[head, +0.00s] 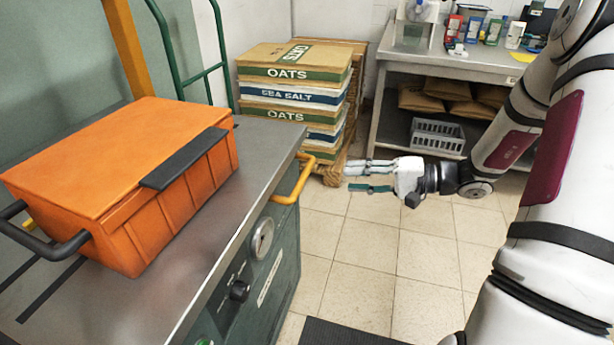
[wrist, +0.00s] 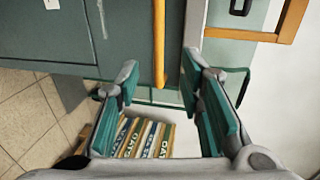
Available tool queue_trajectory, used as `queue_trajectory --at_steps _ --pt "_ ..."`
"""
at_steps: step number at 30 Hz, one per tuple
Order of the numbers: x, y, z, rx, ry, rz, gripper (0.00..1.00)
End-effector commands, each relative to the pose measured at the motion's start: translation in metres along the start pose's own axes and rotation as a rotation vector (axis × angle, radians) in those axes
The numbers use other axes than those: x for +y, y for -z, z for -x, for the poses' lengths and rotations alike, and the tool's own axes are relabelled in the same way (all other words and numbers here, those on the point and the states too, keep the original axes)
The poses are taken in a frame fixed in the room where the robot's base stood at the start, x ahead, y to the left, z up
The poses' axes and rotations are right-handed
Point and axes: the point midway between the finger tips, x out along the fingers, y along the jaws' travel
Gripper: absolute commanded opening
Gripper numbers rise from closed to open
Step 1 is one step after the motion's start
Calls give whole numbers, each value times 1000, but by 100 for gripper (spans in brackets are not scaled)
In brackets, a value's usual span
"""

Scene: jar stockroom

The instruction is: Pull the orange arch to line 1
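An orange-yellow arched handle (head: 295,182) sticks out from the end of the dark green bench cabinet. In the wrist view an orange bar (wrist: 159,45), likely this handle, runs from the top edge to between my fingers' far ends. My gripper (head: 350,176) is open and empty, pointing left towards the handle, with a gap between them. Its two green-padded fingers stand wide apart in the wrist view (wrist: 165,112). I cannot make out a line marked 1; dark stripes (head: 50,290) lie on the bench top beside the orange box.
An orange lidded box (head: 110,150) stands on the steel-topped bench (head: 190,290). An orange post (head: 127,45) rises behind it. Stacked oats and sea salt sacks (head: 290,95) stand behind the gripper. A shelf table (head: 450,65) is at back right. The tiled floor (head: 365,250) is open.

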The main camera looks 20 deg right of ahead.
Motion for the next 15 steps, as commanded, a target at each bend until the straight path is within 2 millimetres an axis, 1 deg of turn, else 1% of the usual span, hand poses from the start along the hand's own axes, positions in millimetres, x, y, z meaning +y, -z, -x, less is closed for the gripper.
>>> queue_trajectory --at_steps 1,4,7,11,15 --pt "4 3 0 11 9 -1 35" --pt "6 5 -4 17 15 0 35" --pt "5 5 -15 15 14 0 35" --pt "5 4 -38 12 14 0 35" --pt "5 5 -66 12 13 0 35"
